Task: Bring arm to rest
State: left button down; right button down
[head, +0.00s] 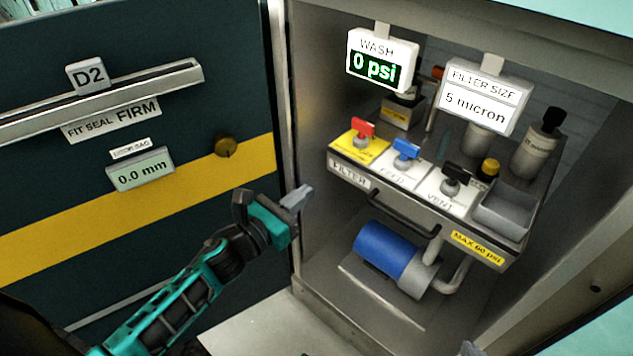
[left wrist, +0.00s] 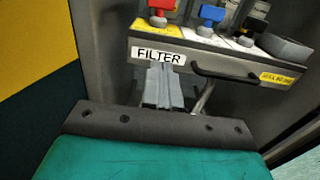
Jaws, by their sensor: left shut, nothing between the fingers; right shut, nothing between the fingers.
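My left arm comes in from the lower left in the head view, and its gripper (head: 298,197) is in front of the open cabinet's left edge. The left wrist view shows its grey fingers (left wrist: 162,88) together with nothing between them, in line with the FILTER label on the panel. The gripper looks apart from the panel and the door.
A dark door (head: 120,225) with a yellow stripe stands at left. The cabinet holds a panel with red (head: 362,128), blue (head: 406,150) and black (head: 456,173) valve handles, a dark pull handle (head: 402,214) and a blue cylinder (head: 385,250) below. A display reads 0 psi (head: 376,66).

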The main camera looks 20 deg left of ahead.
pick_arm(q)
jog(key=shift+v, duration=0.9)
pick_arm(e)
jog(key=shift+w+r, duration=0.1)
jog(key=shift+w, duration=0.1)
